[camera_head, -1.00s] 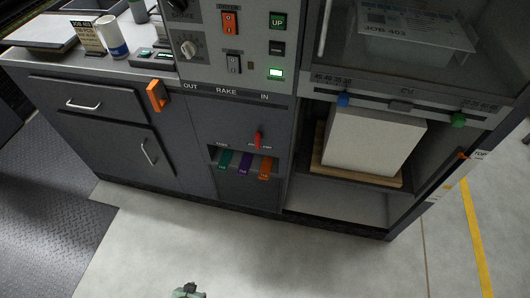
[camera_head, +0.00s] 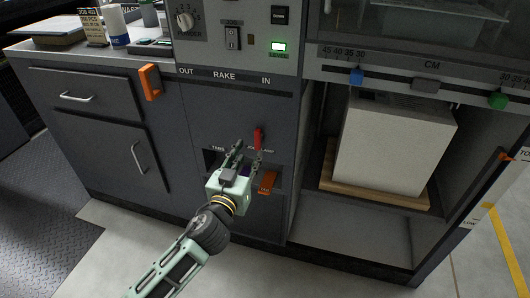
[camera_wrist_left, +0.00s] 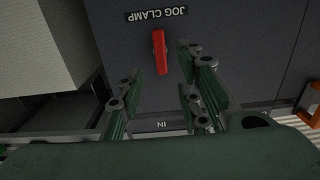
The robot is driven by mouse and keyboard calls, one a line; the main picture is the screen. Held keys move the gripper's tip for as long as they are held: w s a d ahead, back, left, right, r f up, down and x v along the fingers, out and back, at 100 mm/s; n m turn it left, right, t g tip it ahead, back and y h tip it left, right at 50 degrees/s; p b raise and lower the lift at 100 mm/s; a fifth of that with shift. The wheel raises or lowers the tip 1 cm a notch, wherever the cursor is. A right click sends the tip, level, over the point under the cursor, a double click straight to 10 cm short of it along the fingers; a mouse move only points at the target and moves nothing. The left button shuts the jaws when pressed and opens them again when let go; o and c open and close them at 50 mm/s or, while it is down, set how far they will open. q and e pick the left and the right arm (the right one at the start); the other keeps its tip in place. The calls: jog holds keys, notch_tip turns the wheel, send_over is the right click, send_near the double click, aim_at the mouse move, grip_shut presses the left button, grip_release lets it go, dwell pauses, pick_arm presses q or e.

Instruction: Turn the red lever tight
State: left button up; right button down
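The red lever (camera_head: 257,138) hangs roughly upright on the dark cabinet front, below the RAKE and IN lettering. My left gripper (camera_head: 247,155) is just in front of and below it in the head view, with its fingers pointing up at the panel. In the left wrist view the fingers (camera_wrist_left: 157,92) are spread with nothing between them. I see no contact with the lever. My right gripper is not in view.
A slot with coloured tabs, one of them orange (camera_head: 267,182), lies below the lever, partly hidden by my gripper. An orange handle (camera_head: 150,82) sticks out at left. A paper stack (camera_head: 392,146) stands in the open bay at right.

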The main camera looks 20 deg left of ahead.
aim_at(256, 140)
pick_arm(q)
jog(key=w, duration=0.7)
jog(key=shift+w+d, duration=0.1)
jog(key=shift+w, duration=0.2)
jog(key=shift+c, duration=0.4)
grip_shut()
